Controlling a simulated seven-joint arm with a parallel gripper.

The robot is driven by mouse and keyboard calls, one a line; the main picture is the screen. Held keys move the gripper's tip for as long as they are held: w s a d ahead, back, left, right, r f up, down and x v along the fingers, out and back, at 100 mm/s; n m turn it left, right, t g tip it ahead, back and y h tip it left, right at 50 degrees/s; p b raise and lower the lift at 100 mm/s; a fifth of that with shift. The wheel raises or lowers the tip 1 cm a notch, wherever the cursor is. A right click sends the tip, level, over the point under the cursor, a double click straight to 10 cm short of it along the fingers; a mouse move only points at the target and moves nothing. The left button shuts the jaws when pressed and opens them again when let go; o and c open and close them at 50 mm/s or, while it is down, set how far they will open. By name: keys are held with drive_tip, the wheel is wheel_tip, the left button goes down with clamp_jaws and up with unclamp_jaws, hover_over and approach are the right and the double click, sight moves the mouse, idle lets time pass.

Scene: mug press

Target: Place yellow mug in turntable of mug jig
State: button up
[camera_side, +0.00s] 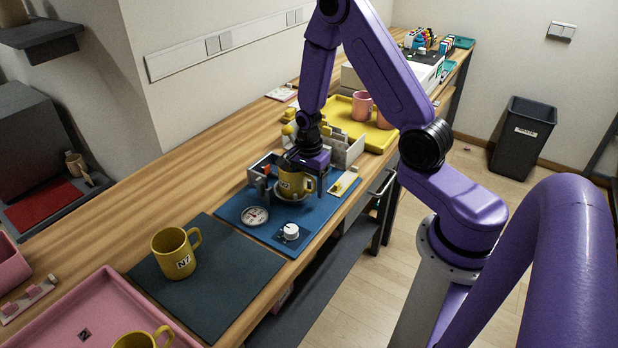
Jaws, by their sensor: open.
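A yellow mug (291,186) with a dark label stands upright in the mug jig, on what looks like its round turntable (290,198). The jig has a blue base (232,209) with a gauge and a white knob. My gripper (298,174) is open, pointing down over this mug, and partly hides its rim. A finger shows to the right of the mug; I cannot tell whether it touches. A second yellow mug (172,256), marked N7, stands upright on a dark mat (232,270), handle to the right. A third yellow mug (138,341) is cut off at the bottom edge.
A pink tray (60,312) lies at the lower left, with the third mug in it. Behind the jig are grey partitions (343,150) and a yellow tray (347,107) with pink mugs (362,105). Much of the dark mat is bare.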

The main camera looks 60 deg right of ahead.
wheel_tip(320, 180, up, 11)
drive_tip(key=shift+w+r, duration=0.1)
drive_tip(key=shift+r, duration=0.1)
drive_tip(key=shift+a+r, duration=0.1)
drive_tip(key=shift+r, duration=0.35)
drive_tip(key=s+a+r+n, duration=0.5)
drive_tip(key=s+a+n, duration=0.3)
drive_tip(key=a+n, duration=0.55)
drive_tip(key=s+a+r+n, duration=0.1)
drive_tip(key=s+r+n, duration=0.1)
drive_tip(key=s+n, duration=1.3)
drive_tip(key=shift+s+r+n, duration=0.3)
drive_tip(key=shift+r+n, duration=0.1)
drive_tip(key=shift+n, duration=0.65)
